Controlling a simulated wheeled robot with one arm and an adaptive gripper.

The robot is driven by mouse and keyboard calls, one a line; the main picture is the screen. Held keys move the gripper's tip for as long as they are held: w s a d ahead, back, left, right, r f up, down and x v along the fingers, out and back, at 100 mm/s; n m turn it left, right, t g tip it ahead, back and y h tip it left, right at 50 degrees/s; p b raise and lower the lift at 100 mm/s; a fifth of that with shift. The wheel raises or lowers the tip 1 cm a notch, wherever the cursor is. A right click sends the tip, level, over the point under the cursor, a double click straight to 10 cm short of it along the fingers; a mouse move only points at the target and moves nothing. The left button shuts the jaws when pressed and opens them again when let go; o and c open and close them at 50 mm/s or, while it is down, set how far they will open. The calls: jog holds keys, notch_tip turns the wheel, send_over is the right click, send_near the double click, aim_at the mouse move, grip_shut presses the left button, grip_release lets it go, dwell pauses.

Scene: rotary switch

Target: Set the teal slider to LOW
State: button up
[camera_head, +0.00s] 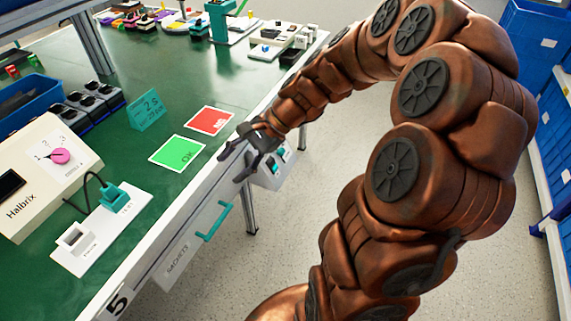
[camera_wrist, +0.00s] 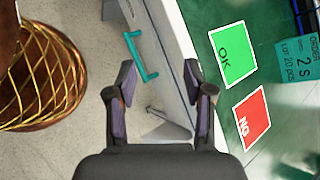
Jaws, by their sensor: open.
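The slider cannot be made out in the wrist view.
A drawer with a teal handle (camera_head: 214,221) is in the table front. Green OK (camera_head: 178,150) and red NG (camera_head: 210,121) cards lie on the green tabletop. A Halbrix box with a pink knob (camera_head: 60,156) stands at left. Blue bins (camera_head: 545,40) line the right; the floor between is clear.

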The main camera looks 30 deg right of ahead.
jog(key=w+d+f+m+t+b, duration=0.45)
jog(key=w+d+f+m, duration=0.25)
jog(key=d+f, duration=0.3)
jog(key=m+t+h+b, duration=0.2)
jog(key=m+t+b, duration=0.2)
jog(key=m+b, duration=0.3)
send_near(284, 152)
jog(key=w+a+m+p, duration=0.1)
jog(key=shift+f+b+x, duration=0.2)
jog(key=shift+b+x, duration=0.45)
jog(key=shift+x, duration=3.35)
jog(key=shift+d, duration=0.15)
grip_shut()
